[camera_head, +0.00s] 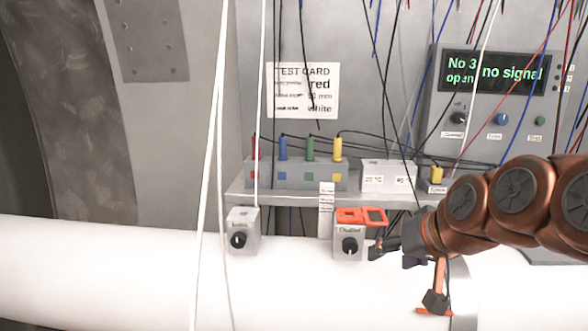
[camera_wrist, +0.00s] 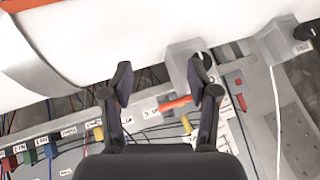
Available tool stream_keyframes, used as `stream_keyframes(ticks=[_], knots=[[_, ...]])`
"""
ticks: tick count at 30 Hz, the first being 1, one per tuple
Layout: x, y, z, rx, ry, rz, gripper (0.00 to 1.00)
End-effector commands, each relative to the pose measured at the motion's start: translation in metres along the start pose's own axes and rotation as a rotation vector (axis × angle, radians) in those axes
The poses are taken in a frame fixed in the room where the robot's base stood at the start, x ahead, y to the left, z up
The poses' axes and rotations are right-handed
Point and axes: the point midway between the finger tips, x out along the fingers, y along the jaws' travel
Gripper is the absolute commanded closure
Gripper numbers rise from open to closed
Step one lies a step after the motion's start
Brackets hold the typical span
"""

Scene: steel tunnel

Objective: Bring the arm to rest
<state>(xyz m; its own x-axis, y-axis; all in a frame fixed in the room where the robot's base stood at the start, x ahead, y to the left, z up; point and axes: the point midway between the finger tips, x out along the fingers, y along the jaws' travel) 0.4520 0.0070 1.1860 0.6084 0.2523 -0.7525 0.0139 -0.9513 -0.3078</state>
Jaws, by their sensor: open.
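My copper-coloured arm reaches in from the right in the head view. My gripper (camera_head: 388,252) is beside the right-hand knob box, over the white pipe. In the wrist view my gripper (camera_wrist: 160,72) has its two dark fingers spread apart, with nothing held between them. The grey knob box (camera_head: 349,246) has a black knob and an orange-red piece (camera_head: 362,216) at its top. In the wrist view the box (camera_wrist: 183,62) is close to the right finger, which partly covers it. I cannot tell whether they touch.
A thick white pipe (camera_head: 120,265) runs across below. A second knob box (camera_head: 242,232) stands left. A shelf (camera_head: 232,192) holds coloured plugs and a white box (camera_head: 388,176). A display panel (camera_head: 492,98) is behind. Loose cables hang in front of the wall.

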Motion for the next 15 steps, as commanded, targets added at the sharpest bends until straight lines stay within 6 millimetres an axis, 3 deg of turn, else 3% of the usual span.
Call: stream_keyframes(ticks=[1, 4, 9, 12, 15], knots=[[0.008, 0.000, 0.031, -0.022, -0.074, 0.024, 0.40], [0.019, 0.005, 0.093, -0.053, -0.226, 0.075, 0.40], [0.018, 0.025, 0.193, -0.083, -0.473, 0.173, 0.40], [0.009, 0.039, 0.245, -0.084, -0.609, 0.229, 0.40], [-0.002, 0.051, 0.282, -0.079, -0.707, 0.272, 0.40]])
